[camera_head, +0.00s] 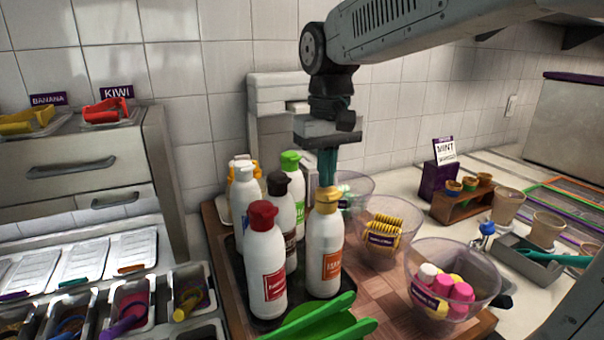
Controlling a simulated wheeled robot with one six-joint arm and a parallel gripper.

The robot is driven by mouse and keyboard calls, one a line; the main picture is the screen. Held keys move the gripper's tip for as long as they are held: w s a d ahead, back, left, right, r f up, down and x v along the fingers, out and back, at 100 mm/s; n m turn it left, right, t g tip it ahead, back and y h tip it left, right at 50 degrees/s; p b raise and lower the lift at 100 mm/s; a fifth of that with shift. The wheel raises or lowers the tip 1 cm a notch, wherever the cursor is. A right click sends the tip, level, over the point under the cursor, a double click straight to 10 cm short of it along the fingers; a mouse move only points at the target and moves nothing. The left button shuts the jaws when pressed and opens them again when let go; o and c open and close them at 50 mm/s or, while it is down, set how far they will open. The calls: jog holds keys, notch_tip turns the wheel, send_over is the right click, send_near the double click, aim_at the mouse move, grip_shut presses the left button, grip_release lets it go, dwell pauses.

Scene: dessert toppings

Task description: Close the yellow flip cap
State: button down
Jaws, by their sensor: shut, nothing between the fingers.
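A white bottle (324,250) with an orange label stands upright at the front right of the bottle group. Its yellow cap (327,200) is on top. My gripper (327,180) points straight down over this cap, fingers shut and empty. The fingertips are at the top of the cap and seem to touch it. They hide the top of the cap, so I cannot tell whether its flip lid is open or closed.
Bottles with red (262,213), black, white and green (290,162) caps crowd to the left; another yellow-orange cap shows partly behind. Clear bowls (455,262) stand to the right. Green tongs (320,320) lie in front. Topping bins (130,305) are at lower left.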

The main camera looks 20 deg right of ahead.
notch_tip(320, 180, up, 8)
dwell(0.6)
dwell(0.4)
